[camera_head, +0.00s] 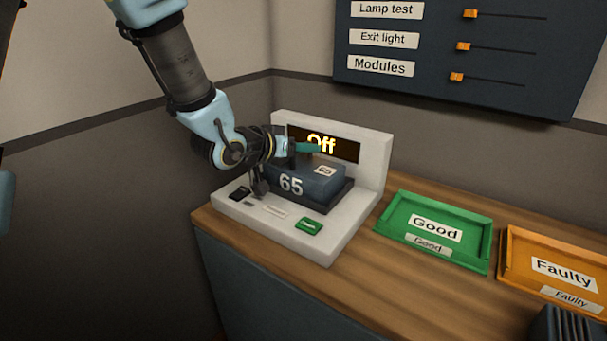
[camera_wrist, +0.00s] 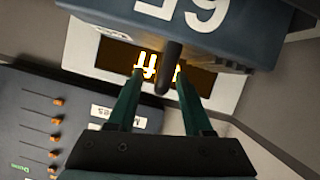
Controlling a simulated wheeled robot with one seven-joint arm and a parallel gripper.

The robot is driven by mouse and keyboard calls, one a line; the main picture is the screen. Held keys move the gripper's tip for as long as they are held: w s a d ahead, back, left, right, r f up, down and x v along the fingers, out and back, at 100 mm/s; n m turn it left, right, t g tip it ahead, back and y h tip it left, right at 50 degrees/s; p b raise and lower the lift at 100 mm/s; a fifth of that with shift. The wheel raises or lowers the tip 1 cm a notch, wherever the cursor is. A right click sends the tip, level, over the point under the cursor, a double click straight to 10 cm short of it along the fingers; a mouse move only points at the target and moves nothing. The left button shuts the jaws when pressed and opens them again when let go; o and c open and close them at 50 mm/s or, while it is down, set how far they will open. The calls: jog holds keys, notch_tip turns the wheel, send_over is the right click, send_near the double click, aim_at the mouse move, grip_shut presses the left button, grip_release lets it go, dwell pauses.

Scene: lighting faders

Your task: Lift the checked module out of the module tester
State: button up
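The module (camera_head: 318,182), a dark blue-grey block marked 65, sits in the white module tester (camera_head: 375,185). The tester's display (camera_head: 345,150) reads "Off". In the head view my gripper (camera_head: 308,147) is just above the module, its green fingers partly covering the display. In the wrist view the module (camera_wrist: 235,45) fills the top, with its number upside down. A dark upright post (camera_wrist: 166,75) at the module shows between my two fingers (camera_wrist: 158,78). The fingers are apart, with gaps visible on both sides of the post, so they are open.
A green "Good" tray (camera_head: 393,222) and an orange "Faulty" tray (camera_head: 508,270) are right of the tester on the wooden counter (camera_head: 375,270). A green button (camera_head: 308,226) and a black switch (camera_head: 239,193) are on the tester's front. A slider panel (camera_head: 440,95) hangs behind.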

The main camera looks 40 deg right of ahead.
grip_shut()
jog(key=shift+r, duration=0.1)
dwell(1.2)
